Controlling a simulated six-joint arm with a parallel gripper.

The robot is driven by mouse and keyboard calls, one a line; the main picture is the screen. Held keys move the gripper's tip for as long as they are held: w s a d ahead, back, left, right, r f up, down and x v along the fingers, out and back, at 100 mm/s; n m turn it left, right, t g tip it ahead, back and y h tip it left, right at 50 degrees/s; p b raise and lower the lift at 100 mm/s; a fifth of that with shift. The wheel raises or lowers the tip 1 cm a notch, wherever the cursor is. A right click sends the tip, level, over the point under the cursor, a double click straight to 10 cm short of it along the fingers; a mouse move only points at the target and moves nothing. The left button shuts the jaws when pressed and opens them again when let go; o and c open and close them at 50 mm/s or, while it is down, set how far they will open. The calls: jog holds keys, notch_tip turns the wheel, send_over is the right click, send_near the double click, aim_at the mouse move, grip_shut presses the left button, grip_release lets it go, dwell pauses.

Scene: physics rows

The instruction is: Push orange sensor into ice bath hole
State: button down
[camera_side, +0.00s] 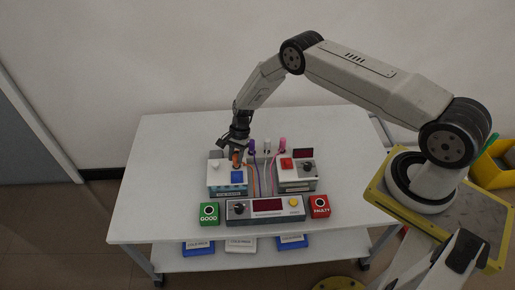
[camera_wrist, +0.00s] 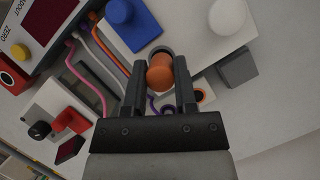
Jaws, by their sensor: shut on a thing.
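The orange sensor (camera_wrist: 160,76) is held between the two fingers of my gripper (camera_wrist: 160,68), which is shut on it. In the side view the sensor (camera_side: 236,158) shows as a small orange patch under my gripper (camera_side: 236,151). It is over the back part of the left box (camera_side: 228,190), which has a blue button (camera_side: 237,177) and a white knob (camera_side: 214,163). I take this box to be the ice bath. The wrist view shows the box top (camera_wrist: 178,28) just beyond the sensor.
A second box (camera_side: 296,184) with a red button stands to the right. Purple (camera_side: 252,146), white (camera_side: 267,147) and pink (camera_side: 283,143) sensors stand behind, with loose cables between the boxes. A readout panel (camera_side: 265,209), green box (camera_side: 209,214) and red box (camera_side: 319,207) line the front.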

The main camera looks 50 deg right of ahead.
jog(key=shift+f, duration=0.4)
grip_release()
dwell(0.5)
jog(key=shift+r, duration=0.2)
jog(key=shift+r, duration=3.05)
